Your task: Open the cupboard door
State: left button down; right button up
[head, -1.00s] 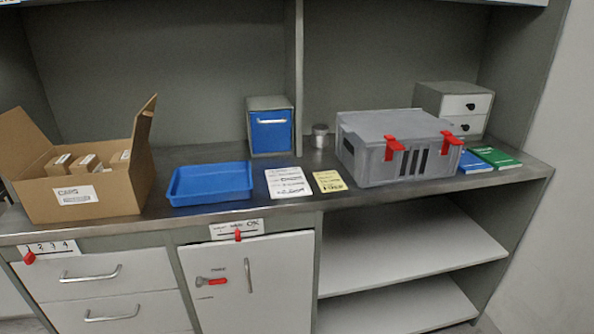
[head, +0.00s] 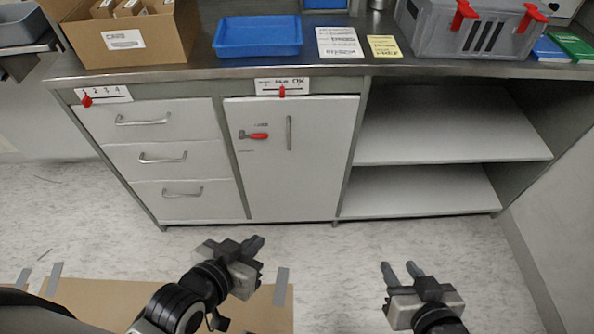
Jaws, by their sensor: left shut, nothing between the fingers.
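The white cupboard door (head: 292,185) is shut in the middle of the bench front. It has a vertical grey bar handle (head: 289,133) near its upper middle. A red lever (head: 258,136) lies roughly horizontal on the door, left of the handle. A label with a red pointer (head: 282,91) sits just above the door. My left gripper (head: 254,244) is shut and empty, in front of and below the door, apart from it. My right gripper (head: 400,268) is open and empty, with its fingers apart, lower right of the door.
White drawers (head: 155,155) with bar handles stand left of the door. Open shelves (head: 450,135) are on the right. The worktop holds a cardboard box (head: 125,40), a blue tray (head: 258,37) and a grey case (head: 475,30). The floor before the door is clear.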

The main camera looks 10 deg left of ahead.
aim_at(297, 173)
jog(key=z, duration=0.95)
jog(key=k, duration=0.85)
jog(key=u, duration=1.35)
jog(key=i, duration=1)
